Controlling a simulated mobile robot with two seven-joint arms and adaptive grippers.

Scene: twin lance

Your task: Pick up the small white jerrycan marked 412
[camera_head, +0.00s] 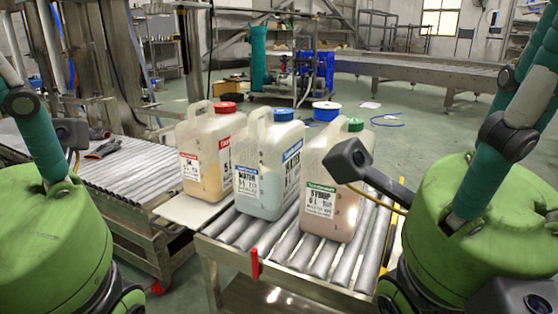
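Three translucent jerrycans stand upright side by side. The left one (204,150) has a red cap, a red-topped label and yellowish contents. The middle one (262,190) has a blue cap, a blue-topped label and pale bluish contents. The right one (345,205) has a green cap, a green-topped label that seems to read SYRUP, and pinkish contents. I cannot make out 412 on any label, and the three look similar in size. My green arms show at the left and right edges, but neither gripper's fingers are in view.
The cans stand at a short roller conveyor (278,240), the left one by a pale flat plate (192,211). Another roller conveyor (140,165) with dark gloves (103,149) lies left. A red clip (256,264) sits on the near rail. A blue crate (316,70) stands behind.

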